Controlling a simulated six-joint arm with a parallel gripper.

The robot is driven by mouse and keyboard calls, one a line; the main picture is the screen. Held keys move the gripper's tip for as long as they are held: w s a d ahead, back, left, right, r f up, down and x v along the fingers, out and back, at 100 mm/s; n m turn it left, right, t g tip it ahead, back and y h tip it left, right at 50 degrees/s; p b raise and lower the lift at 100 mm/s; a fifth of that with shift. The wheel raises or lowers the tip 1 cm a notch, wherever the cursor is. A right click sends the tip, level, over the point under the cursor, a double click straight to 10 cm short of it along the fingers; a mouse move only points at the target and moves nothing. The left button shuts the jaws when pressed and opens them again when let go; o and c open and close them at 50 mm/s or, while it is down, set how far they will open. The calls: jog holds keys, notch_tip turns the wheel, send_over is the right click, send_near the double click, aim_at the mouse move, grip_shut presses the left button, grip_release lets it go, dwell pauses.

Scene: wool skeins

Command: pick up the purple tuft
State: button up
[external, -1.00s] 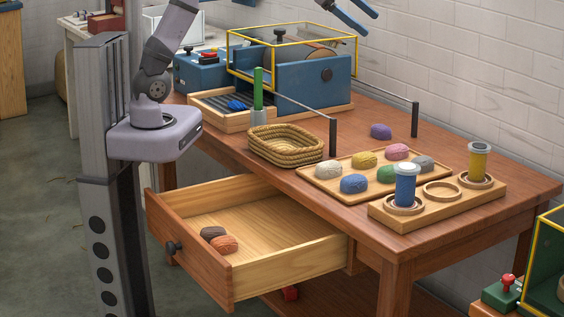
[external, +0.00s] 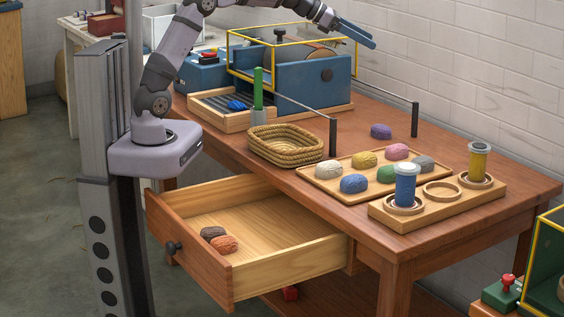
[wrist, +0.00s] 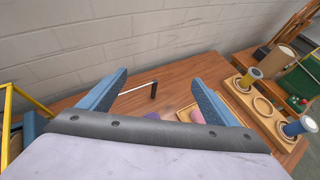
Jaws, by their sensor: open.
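The purple tuft (external: 381,131) lies on the bare wooden table top behind the tuft tray, near the black-posted rail. In the wrist view the purple tuft (wrist: 152,115) shows only as a sliver above the edge of my gripper's body, between the fingers. My gripper (external: 366,42) has blue fingers and is in the air well above the tuft, over the back of the table. In the wrist view my gripper (wrist: 161,76) has its two fingers wide apart with nothing between them.
A wooden tray (external: 318,186) holds several coloured tufts in front of the purple one. A yellow-framed blue machine (external: 310,84) stands left of it. A rail post (external: 415,119) rises close behind. A spool rack (external: 440,208) and wicker basket (external: 285,146) stand nearby. The drawer is open.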

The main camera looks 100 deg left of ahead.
aim_at(374, 126)
notch_tip(374, 126, down, 26)
jog(key=shift+r, duration=0.1)
jog(key=shift+p+x, duration=0.45)
jog(key=shift+x, duration=2.1)
jog(key=c, duration=1.1)
